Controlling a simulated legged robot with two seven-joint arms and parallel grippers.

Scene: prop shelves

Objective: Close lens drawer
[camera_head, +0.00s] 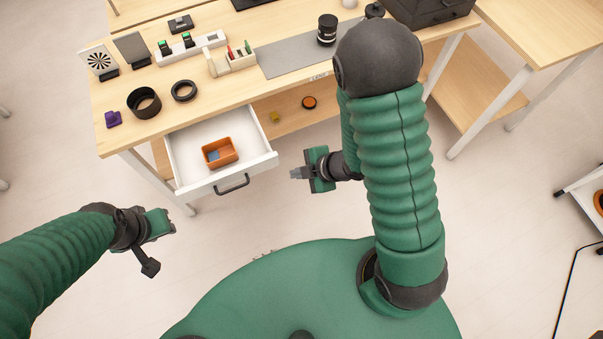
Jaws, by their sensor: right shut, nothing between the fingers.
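The white lens drawer (196,142) stands pulled out from under the wooden table, with a dark handle (232,184) on its front. An orange tray (219,152) lies inside it, with a small bluish thing in it. My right gripper (294,173) is shut and empty, to the right of the drawer's front and apart from it. My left gripper (172,226) is below and left of the drawer, clear of it; its fingers are too small and turned to tell open or shut.
On the table (220,88) are a black ring (184,90), a dark cylinder (144,102), a purple thing (113,119), a test chart (100,62) and a black lens (327,30). A lower shelf (290,118) holds an orange-rimmed disc (309,102). Floor in front of the drawer is clear.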

